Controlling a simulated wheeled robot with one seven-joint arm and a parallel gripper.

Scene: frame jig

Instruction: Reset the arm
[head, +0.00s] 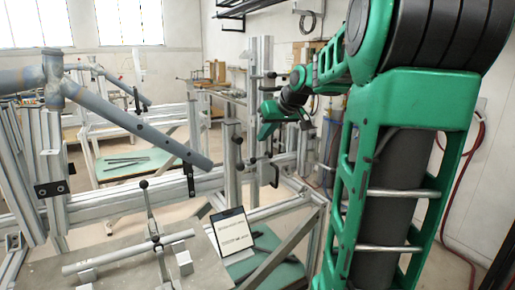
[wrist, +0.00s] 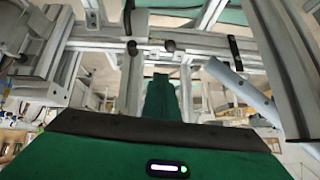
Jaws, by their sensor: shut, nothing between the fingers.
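My arm rises green and black on the right of the head view and reaches back into the room. My gripper (head: 266,131) is at its far end, in front of the metal frame's upright posts, and looks small there. In the wrist view my green gripper (wrist: 160,80) points toward the frame's bars. Its fingers are shut with nothing held. I cannot tell the exact gap between the gripper and the nearest bar.
An aluminium frame jig (head: 130,200) fills the left and middle. A grey tube (head: 135,122) slants across it. A tablet (head: 231,232) stands at the front near a clamped rod (head: 125,253). A dark red hose (head: 474,150) hangs on the right wall.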

